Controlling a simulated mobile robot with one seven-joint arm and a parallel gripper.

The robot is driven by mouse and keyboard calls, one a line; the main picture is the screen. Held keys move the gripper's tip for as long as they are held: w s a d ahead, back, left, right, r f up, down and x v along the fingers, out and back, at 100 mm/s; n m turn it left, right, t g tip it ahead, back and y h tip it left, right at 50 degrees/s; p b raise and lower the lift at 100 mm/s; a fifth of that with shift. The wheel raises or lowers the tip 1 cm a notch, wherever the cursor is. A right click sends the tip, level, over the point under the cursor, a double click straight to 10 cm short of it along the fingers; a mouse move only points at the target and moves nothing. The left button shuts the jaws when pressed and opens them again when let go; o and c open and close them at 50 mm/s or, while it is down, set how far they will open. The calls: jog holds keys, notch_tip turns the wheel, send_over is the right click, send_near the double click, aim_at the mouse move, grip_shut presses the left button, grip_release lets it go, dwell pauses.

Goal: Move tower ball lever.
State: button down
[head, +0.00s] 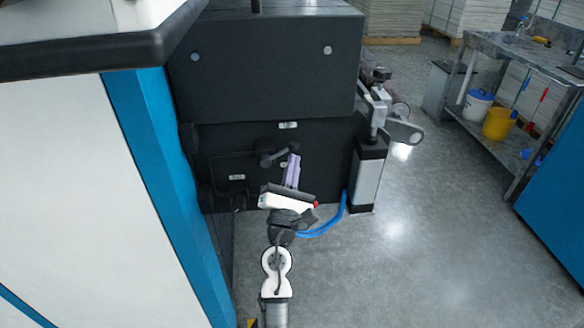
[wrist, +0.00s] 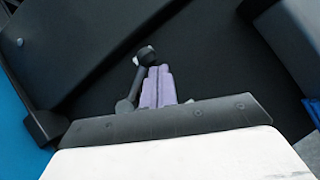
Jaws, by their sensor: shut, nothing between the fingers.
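The ball lever (head: 272,157) is a short dark lever on the black front panel of the machine tower, below a small white label. In the wrist view the lever's arm (wrist: 134,86) runs up from a round pivot to a dark ball (wrist: 145,55) with a lighter spot. My gripper (head: 293,158) has purple fingers, shut and empty, pointing toward the panel. In the wrist view my gripper (wrist: 159,70) lies just right of the lever, with its tips near the ball. I cannot tell whether they touch it.
A large black housing (head: 265,65) overhangs the panel. A second dark knob (head: 239,201) sits lower left. A blue-and-white cabinet (head: 150,150) stands close on the left. A grey post (head: 367,180) and blue hose (head: 325,228) are on the right. The floor (head: 440,240) farther right is clear.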

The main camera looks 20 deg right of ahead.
jog(key=shift+r, duration=0.15)
dwell(0.4)
jog(key=s+a+f+b, duration=0.3)
jog(key=s+f+b, duration=0.5)
jog(key=f+b, duration=0.1)
jog(key=shift+a+f+b, duration=0.25)
jog(key=shift+f+b, duration=0.05)
jog(key=shift+f, duration=0.15)
jog(key=shift+s, duration=0.1)
dwell(0.3)
